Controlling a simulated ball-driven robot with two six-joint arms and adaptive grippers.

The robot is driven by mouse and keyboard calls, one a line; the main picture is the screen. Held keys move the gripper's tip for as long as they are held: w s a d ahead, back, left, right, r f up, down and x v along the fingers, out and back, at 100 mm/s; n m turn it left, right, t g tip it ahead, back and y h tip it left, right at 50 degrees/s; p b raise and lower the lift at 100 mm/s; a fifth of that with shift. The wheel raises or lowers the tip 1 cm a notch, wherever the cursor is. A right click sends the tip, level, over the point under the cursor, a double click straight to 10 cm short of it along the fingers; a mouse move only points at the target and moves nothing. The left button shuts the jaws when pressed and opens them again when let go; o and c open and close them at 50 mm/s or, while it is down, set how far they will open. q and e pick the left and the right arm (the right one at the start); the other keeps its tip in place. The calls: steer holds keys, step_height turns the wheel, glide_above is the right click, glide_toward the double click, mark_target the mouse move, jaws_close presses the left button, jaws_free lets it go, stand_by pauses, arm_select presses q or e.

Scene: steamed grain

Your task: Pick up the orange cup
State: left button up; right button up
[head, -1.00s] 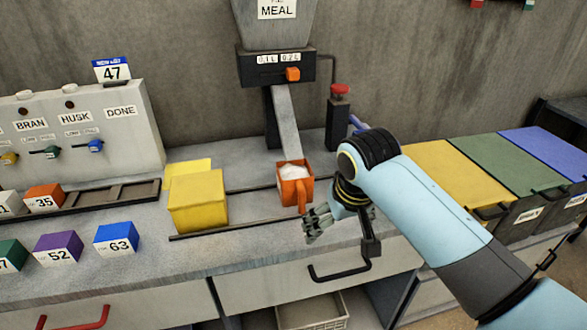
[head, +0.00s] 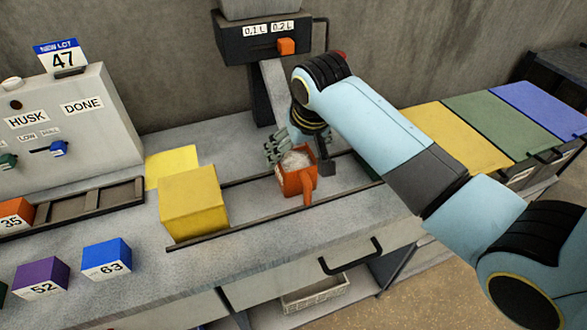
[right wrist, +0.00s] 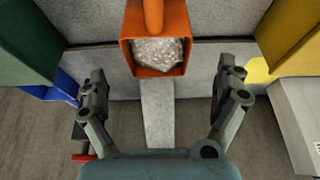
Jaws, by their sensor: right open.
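The orange cup (head: 294,182) is square, with a handle toward the front and pale grain inside. It stands upright on the counter's rail track, below the chute of the meal dispenser. My right gripper (head: 284,146) is at the cup's far side, close to its rim. In the right wrist view the gripper (right wrist: 161,78) is open, with its two fingers apart to the left and right. The orange cup (right wrist: 157,72) lies ahead between them with its open top showing, and nothing is gripped. My left gripper is out of view.
A yellow box (head: 194,204) stands left of the cup. The meal dispenser (head: 262,45) stands behind. Yellow, green and blue bins (head: 540,110) line the right. Blue (head: 106,258) and purple (head: 41,278) numbered blocks sit at front left. The counter in front of the cup is clear.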

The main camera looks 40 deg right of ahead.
mark_target(296, 160)
steer(key=x, duration=0.6)
steer(key=shift+w+d+f, duration=0.1)
steer(key=shift+d+f, duration=0.1)
steer(key=shift+f, duration=0.1)
steer(key=shift+c, duration=0.3)
steer(key=c, duration=1.4)
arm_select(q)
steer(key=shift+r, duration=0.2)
arm_select(e)
steer(key=shift+c, duration=0.2)
arm_select(q)
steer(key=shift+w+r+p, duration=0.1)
steer(key=shift+p, duration=0.25)
arm_select(e)
steer(key=shift+r, duration=0.15)
